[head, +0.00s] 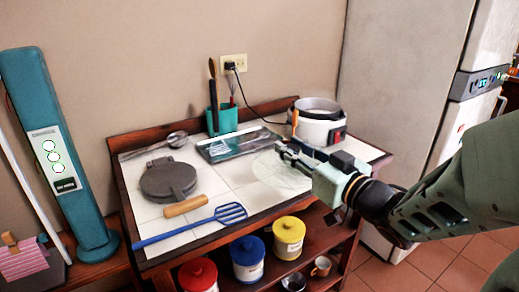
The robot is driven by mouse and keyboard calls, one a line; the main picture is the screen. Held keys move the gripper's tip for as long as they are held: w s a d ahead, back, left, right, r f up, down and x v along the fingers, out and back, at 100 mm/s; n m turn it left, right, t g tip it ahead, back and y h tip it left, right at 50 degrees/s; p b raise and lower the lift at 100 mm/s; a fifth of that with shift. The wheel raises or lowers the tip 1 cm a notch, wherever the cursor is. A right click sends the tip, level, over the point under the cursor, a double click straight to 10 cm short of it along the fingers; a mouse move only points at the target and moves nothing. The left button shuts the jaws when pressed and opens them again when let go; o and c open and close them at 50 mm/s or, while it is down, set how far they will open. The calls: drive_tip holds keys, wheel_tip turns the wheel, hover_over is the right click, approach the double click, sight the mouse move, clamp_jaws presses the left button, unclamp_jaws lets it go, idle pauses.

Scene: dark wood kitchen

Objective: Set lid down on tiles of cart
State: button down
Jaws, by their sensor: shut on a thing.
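A clear, round glass lid (281,175) shows faintly over the white tiles (236,176) of the wooden cart (252,223), in front of the white cooker. My gripper (283,150) comes in from the right and is shut on the lid near its far right side. The fingers and arm hide part of the lid. I cannot tell whether the lid touches the tiles or hangs just above them.
The cooker (322,131) stands open behind my gripper. A metal tray (238,145), teal utensil holder (222,120), round grey iron (168,180), blue slotted turner (230,213) and ladle (177,140) crowd the top. Tiles between iron and lid are bare.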

sight(269, 151)
drive_tip(key=w+a+f, duration=0.1)
drive_tip(key=w+a+f+b, duration=0.1)
drive_tip(key=w+a, duration=0.1)
drive_tip(key=w+a+f, duration=0.1)
drive_tip(key=a, duration=0.1)
drive_tip(key=shift+w+a+f, duration=0.15)
drive_tip(key=shift+w, duration=0.05)
drive_tip(key=w+a+f, duration=0.1)
drive_tip(key=w+a+f+b, duration=0.1)
drive_tip(key=f, duration=0.1)
drive_tip(key=w+a+f+b, duration=0.1)
drive_tip(key=f, duration=0.1)
drive_tip(key=shift+w+a+f, duration=0.15)
drive_tip(key=shift+a, duration=0.25)
drive_tip(key=shift+w+a+f, duration=0.15)
drive_tip(key=shift+a+f, duration=0.05)
drive_tip(key=shift+f, duration=0.1)
wheel_tip(269, 151, down, 3)
drive_tip(key=shift+f+b, duration=0.1)
drive_tip(key=shift+b, duration=0.65)
drive_tip(key=c, duration=1.6)
unclamp_jaws()
